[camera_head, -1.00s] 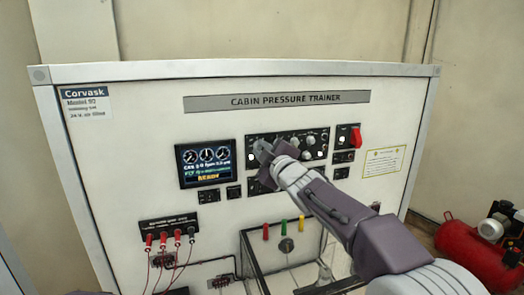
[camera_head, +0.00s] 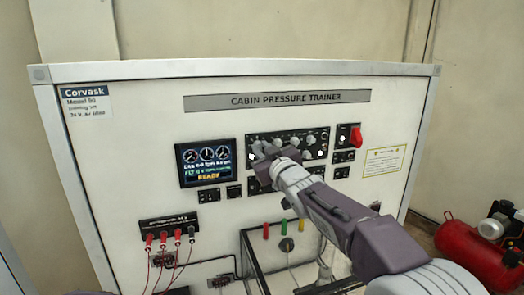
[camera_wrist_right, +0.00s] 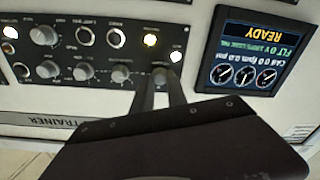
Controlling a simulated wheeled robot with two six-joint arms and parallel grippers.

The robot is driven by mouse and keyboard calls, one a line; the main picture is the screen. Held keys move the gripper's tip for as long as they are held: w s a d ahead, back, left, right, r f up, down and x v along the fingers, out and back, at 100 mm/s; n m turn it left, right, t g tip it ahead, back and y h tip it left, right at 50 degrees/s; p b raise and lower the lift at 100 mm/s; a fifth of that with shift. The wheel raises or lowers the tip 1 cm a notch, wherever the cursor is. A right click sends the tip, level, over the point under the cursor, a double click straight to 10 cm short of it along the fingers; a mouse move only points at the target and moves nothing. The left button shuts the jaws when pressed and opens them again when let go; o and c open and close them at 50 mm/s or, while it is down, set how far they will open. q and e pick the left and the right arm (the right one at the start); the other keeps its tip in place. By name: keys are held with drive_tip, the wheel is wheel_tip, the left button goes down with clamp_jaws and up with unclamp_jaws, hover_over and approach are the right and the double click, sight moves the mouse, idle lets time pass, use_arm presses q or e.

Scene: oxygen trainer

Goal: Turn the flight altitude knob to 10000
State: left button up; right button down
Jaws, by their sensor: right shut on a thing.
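The black control panel (camera_head: 322,136) with several grey knobs is on the white trainer face. My right gripper (camera_head: 266,151) is at this panel's left end in the head view. In the right wrist view, which sees the panel upside down, the two fingers (camera_wrist_right: 160,92) are shut on a grey knob (camera_wrist_right: 160,74) at the end of the knob row nearest the screen. Its label is too blurred to read, and the fingers partly hide it. The screen (camera_head: 206,163) shows dials, a line starting FLT 0, and READY. My left gripper is not in view.
A red switch handle (camera_head: 355,137) is right of the panel. Red and black plugs with cables (camera_head: 170,238) hang at lower left. A clear-sided box (camera_head: 262,262) stands below the panel. A red compressor tank (camera_head: 470,250) is on the floor at right.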

drive_tip(key=shift+f+m, duration=0.2)
drive_tip(key=shift+m, duration=0.4)
drive_tip(key=c, duration=1.3)
unclamp_jaws()
drive_tip(key=b+v, duration=0.3)
drive_tip(key=v, duration=0.6)
drive_tip(key=shift+b, duration=0.4)
